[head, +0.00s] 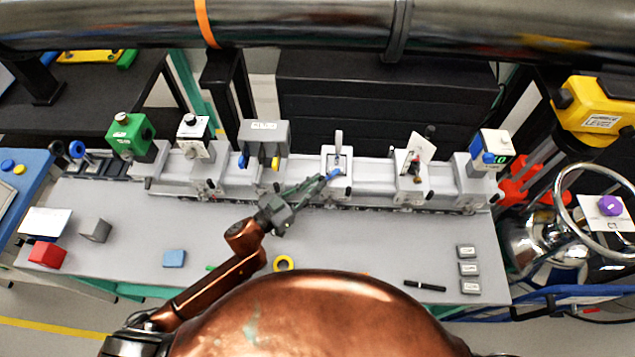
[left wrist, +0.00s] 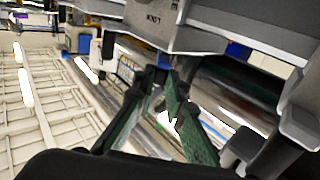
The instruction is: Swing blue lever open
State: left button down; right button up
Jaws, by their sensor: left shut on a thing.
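The blue lever (head: 334,172) is a small blue piece low on the front of a pale grey module (head: 328,157) in the middle of the rail. My left gripper (head: 322,179) reaches it from below left, its fingers drawn together at the lever. In the left wrist view, the green-padded fingers (left wrist: 168,80) close in at the tips beside a small blue patch (left wrist: 163,61). The fingers cover part of the lever, so its exact angle is hard to tell. My right gripper is not in view.
A grey box (head: 264,133) with blue and yellow knobs stands left of the lever; a tilted white card (head: 420,147) stands right. A dark pipe (head: 300,25) crosses above.

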pick_arm(q)
jog(key=shift+w+a+r+m+g+h+p, duration=0.1)
jog(key=shift+w+m+g+h+p, duration=0.1)
jog(key=shift+m+g+h, duration=0.15)
jog(key=shift+w+a+m+g+h+p, duration=0.15)
jog(key=shift+m+g+h, duration=0.1)
jog(key=shift+g, duration=0.2)
jog(key=shift+d, duration=0.1)
jog(key=c, duration=2)
grip_release()
jog(key=shift+o, duration=0.2)
jog(key=v, duration=1.2)
